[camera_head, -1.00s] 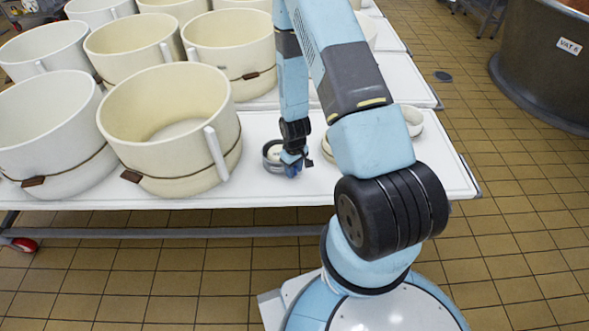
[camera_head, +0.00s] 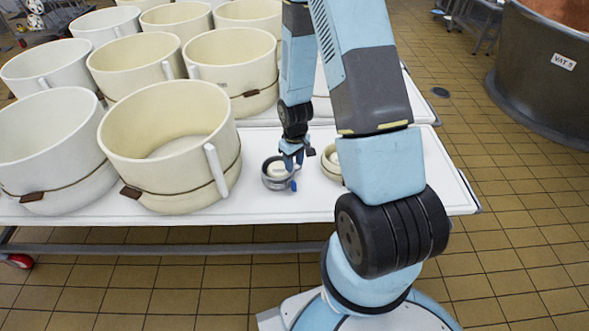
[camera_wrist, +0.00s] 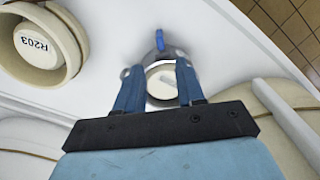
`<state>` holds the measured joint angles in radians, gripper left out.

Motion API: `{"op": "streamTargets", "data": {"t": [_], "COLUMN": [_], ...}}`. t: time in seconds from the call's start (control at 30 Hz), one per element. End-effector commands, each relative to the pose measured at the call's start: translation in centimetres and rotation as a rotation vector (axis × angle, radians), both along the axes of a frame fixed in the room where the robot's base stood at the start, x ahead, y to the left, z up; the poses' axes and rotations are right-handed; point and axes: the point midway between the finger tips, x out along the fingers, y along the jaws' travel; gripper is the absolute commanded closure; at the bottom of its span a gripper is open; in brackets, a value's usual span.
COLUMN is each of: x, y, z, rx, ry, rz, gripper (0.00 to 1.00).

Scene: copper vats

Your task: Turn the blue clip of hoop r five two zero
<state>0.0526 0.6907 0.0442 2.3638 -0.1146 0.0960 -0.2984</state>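A small hoop (camera_head: 268,184) with a grey metal band around a cream disc lies on the white table, right of the large cream tubs. Its blue clip (camera_head: 294,186) sticks out at the near right edge. In the wrist view the blue clip (camera_wrist: 160,40) stands beyond the fingertips, at the top of the hoop, and the cream disc (camera_wrist: 160,92) shows between the fingers. My gripper (camera_head: 291,160) is above the hoop; in the wrist view my gripper (camera_wrist: 154,72) has its fingers apart with nothing held. No label reading R520 is legible.
A cream hoop (camera_wrist: 40,42) labelled R203 lies beside this one; part of a cream hoop (camera_head: 331,166) shows behind my arm. Large tubs (camera_head: 170,140) crowd the table's left. The white table (camera_head: 215,218) is bare in front of the hoop.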

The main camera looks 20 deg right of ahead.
Motion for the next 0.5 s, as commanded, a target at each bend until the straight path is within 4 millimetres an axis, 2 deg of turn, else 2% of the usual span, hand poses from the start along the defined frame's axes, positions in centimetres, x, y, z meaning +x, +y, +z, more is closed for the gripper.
{"op": "streamTargets", "data": {"t": [0.2,0.5], "x": [-0.04,-0.06], "y": [-0.02,-0.02], "z": [1.15,1.25], "rx": [0.0,0.0], "ry": [0.0,0.001], "rz": [0.0,0.0], "gripper": [0.62,0.62]}}
